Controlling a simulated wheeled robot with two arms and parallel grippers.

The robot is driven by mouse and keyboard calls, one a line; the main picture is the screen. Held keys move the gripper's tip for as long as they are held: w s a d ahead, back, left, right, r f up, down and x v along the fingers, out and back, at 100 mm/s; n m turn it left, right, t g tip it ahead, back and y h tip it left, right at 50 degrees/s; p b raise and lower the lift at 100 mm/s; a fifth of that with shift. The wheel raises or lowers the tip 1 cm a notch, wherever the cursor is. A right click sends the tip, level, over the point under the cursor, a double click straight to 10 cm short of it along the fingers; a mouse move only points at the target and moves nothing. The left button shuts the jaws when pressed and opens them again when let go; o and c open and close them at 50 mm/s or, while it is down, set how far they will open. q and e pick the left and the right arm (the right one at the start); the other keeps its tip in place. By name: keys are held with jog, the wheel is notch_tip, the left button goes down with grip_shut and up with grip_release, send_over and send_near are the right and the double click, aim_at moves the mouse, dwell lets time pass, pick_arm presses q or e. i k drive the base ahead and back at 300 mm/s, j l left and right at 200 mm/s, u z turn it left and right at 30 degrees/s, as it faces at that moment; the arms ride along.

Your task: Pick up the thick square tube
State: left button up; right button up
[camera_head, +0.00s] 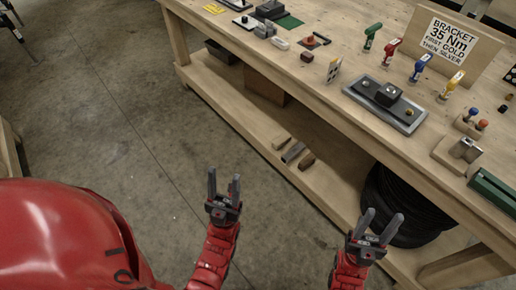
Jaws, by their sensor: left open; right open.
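Three short bar-like pieces lie side by side on the lower shelf (262,134) of the workbench: a tan one (281,143), a grey one (293,152) and a brown one (307,162). The grey one looks like a metal tube and is the widest; its section is too small to make out surely. My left gripper (224,178) is open and empty over the floor, in front of the shelf and apart from the pieces. My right gripper (382,217) is open and empty, farther right, in front of a black coil.
The workbench top (300,80) carries screwdriver-like tools, a grey fixture plate (372,112) and a sign (447,40). A cardboard-brown box (264,86) and the black coil (408,205) stand under the top. The concrete floor (110,120) at left is clear.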

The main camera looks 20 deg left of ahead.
aim_at(299, 147)
jog(key=u, duration=0.1)
jog(key=i+j, duration=0.55)
jog(key=i+j+z, duration=0.1)
jog(key=i+j, duration=0.45)
jog(key=j, duration=0.15)
jog(key=i+j, duration=0.55)
jog(key=j, duration=0.15)
